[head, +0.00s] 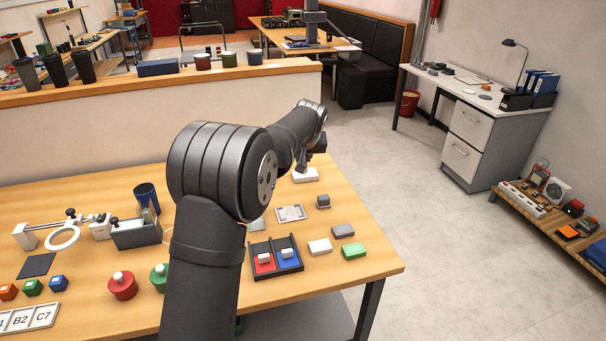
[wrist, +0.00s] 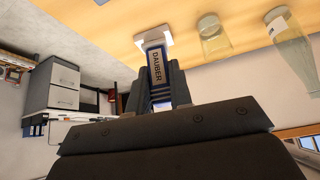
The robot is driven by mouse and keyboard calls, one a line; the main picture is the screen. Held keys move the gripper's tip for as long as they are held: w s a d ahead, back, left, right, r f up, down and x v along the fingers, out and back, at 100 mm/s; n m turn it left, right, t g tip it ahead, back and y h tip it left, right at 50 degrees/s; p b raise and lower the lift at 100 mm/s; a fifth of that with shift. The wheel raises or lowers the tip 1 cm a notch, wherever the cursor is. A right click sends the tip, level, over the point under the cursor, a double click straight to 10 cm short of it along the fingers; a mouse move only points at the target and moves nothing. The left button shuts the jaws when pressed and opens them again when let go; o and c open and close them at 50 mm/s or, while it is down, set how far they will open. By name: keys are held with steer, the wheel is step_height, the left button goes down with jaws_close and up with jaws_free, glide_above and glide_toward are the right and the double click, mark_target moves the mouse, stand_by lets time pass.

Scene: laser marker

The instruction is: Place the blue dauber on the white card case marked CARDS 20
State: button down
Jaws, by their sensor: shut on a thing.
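My gripper (wrist: 159,82) is shut on the blue dauber (wrist: 157,66), whose pale label reads DAUBER in the wrist view. In the head view my gripper (head: 304,162) is at the far right part of the bench, and the dauber cannot be made out there. A white block (head: 305,174) lies on the bench just below my gripper. A white shape (wrist: 152,39) shows just beyond the dauber in the wrist view. It looks like the same block, but no CARDS 20 marking is readable. I cannot tell whether the dauber touches it.
A black two-part tray (head: 275,271) with red and blue compartments stands nearer the front. A white block (head: 320,246), a green box (head: 353,250) and grey blocks lie right of it. Two clear vessels (wrist: 214,38) show beside the gripper. My arm hides the bench middle.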

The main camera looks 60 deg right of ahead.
steer(key=s+d+m+g, duration=0.1)
steer(key=s+d+m, duration=0.15)
steer(key=d, duration=0.65)
steer(key=h, duration=0.1)
glide_above(297, 175)
step_height(297, 175, down, 6)
steer(key=shift+w+f, duration=0.1)
steer(key=shift+f, duration=2.1)
steer(key=shift+f, duration=0.2)
steer(key=c, duration=1.3)
jaws_free()
steer(key=shift+r, duration=0.15)
